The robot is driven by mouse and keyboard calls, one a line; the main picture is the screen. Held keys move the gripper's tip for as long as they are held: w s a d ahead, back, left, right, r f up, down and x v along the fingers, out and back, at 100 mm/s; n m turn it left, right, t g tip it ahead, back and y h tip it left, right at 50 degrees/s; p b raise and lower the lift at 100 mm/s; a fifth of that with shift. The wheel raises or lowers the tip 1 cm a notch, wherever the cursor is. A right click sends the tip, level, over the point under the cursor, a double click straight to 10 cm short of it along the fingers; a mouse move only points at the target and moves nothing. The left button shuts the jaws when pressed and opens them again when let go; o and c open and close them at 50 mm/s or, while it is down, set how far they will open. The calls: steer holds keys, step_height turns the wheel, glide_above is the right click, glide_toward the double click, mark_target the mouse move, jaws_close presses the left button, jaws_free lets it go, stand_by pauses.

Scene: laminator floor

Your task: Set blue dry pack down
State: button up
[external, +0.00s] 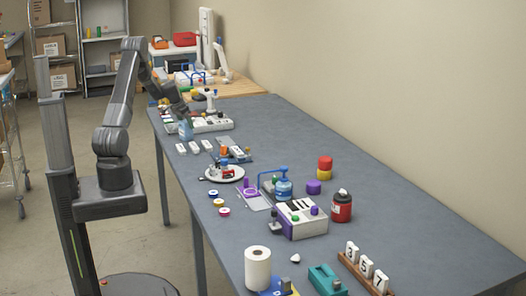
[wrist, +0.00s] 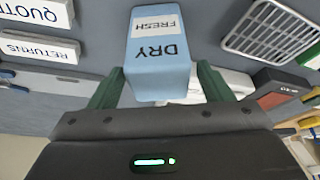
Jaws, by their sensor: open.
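The blue dry pack (wrist: 160,72) is a light blue block with a white label reading FRESH and the word DRY. In the wrist view it is between the two green fingers of my gripper (wrist: 158,88). The fingers are open, with a narrow gap visible beside the pack. In the external view the pack (external: 186,131) is a small blue shape at the far left part of the long grey table, below my gripper (external: 186,117). I cannot tell whether its base touches the table.
White label blocks, RETURNS (wrist: 38,47) and one reading QUOTE (wrist: 38,12), lie left of the pack in the wrist view. A white slotted grate (wrist: 268,30) lies to the right. A white plate (external: 222,175) and a purple-and-white machine (external: 302,219) stand nearer along the grey table (external: 385,200).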

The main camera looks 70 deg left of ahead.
steer(key=b+v, duration=0.1)
steer(key=v, duration=0.9)
steer(key=shift+s+r, duration=0.2)
steer(key=p+x, duration=0.1)
steer(key=x, duration=1.1)
steer(key=shift+f, duration=0.25)
steer(key=shift+r, duration=0.3)
steer(key=shift+d, duration=0.1)
